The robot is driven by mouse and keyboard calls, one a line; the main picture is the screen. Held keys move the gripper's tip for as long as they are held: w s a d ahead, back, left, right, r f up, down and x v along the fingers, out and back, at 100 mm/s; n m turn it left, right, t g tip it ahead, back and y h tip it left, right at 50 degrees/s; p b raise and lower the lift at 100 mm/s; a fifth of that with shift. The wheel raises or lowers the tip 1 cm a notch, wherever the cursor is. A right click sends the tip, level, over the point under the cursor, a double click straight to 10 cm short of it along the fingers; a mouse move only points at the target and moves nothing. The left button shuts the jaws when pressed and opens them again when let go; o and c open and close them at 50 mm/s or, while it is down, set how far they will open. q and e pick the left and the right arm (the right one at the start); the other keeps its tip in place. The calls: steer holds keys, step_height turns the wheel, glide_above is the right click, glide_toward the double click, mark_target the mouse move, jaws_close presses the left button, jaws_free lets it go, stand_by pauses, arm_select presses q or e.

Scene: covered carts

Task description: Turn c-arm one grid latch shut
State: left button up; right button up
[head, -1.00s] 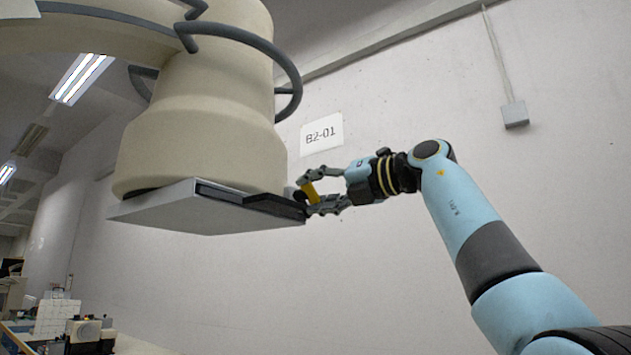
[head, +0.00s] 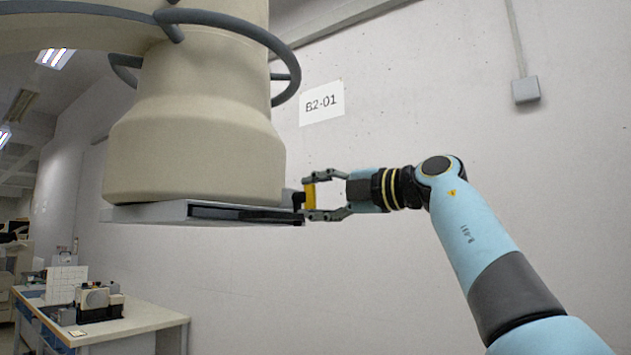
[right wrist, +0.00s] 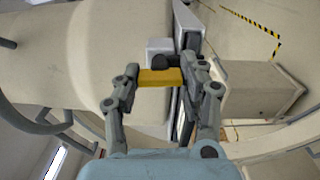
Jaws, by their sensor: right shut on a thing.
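The c-arm head (head: 195,150) is a large cream cylinder, with a flat grey grid housing (head: 150,213) under it. A dark slot runs along the housing's near side. The yellow latch handle (head: 310,196) is at the housing's right end on a dark mount, and stands about upright in the head view. My right gripper (head: 311,195) comes from the right and is shut on the latch, one finger above and one below. In the right wrist view the yellow handle (right wrist: 160,77) lies crosswise between the fingertips (right wrist: 160,84). My left gripper is not in view.
Grey hoses (head: 235,22) loop around the c-arm head. A wall with a B2-01 sign (head: 321,103) stands behind. A table (head: 140,322) with small equipment (head: 98,301) is at lower left. Open air surrounds my right forearm.

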steer(key=shift+m+p, duration=0.35)
steer(key=shift+m, duration=0.05)
steer(key=o, duration=1.2)
steer(key=shift+c, duration=0.2)
steer(key=shift+d, duration=0.1)
steer(key=v, duration=1.2)
